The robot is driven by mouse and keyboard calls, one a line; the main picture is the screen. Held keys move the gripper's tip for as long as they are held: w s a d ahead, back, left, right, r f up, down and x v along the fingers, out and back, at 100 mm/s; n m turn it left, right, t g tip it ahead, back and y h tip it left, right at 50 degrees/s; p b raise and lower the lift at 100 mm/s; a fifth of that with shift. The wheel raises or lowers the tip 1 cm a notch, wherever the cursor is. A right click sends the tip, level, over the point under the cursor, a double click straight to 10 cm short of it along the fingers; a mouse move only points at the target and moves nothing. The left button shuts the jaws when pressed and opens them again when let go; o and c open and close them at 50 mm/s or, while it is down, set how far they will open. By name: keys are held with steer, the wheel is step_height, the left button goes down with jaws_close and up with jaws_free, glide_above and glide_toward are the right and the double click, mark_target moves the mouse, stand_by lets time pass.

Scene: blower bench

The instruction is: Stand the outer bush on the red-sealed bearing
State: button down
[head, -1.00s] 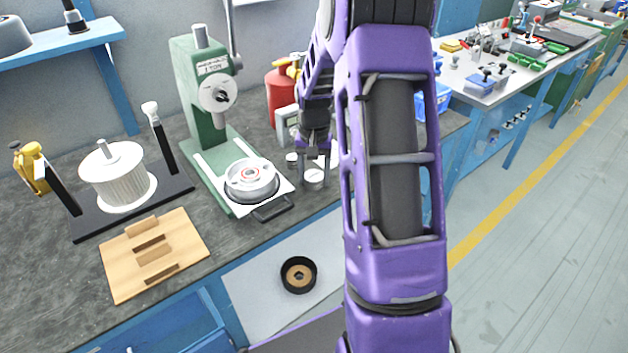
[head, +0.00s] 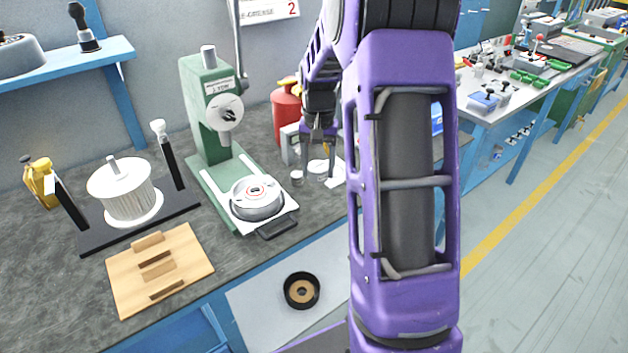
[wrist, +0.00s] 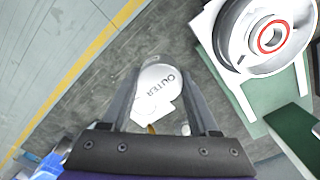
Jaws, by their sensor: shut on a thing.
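My gripper (wrist: 158,70) is shut on the outer bush (wrist: 157,84), a pale round piece with "OUTER" on its top face. In the head view my gripper (head: 318,158) is over the bench right of the green press, apart from the bearing; the bush is hard to make out there. The red-sealed bearing (head: 257,188) sits in a round metal housing (head: 256,207) on the press base. Its red ring (wrist: 270,38) shows at the upper right of the wrist view, with nothing standing on it.
The green press (head: 207,110) rises behind the housing. A small bush (head: 297,176) and a white card (head: 336,173) lie near my gripper. A red extinguisher (head: 286,113) stands behind. A wooden block (head: 185,265) and a fan wheel on a stand (head: 127,197) are at the left.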

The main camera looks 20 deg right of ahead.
steer(key=w+a+r+p, duration=0.25)
steer(key=a+r, duration=0.75)
steer(key=a, duration=0.5)
steer(key=shift+w+f+b, duration=0.15)
steer(key=shift+f+b, duration=1.1)
steer(key=shift+f, duration=3.6)
steer(key=shift+f, duration=0.1)
steer(key=shift+f, duration=0.4)
steer(key=shift+c, duration=0.7)
jaws_free()
steer(key=shift+r, duration=0.1)
step_height(320, 180, up, 13)
steer(key=p, duration=0.2)
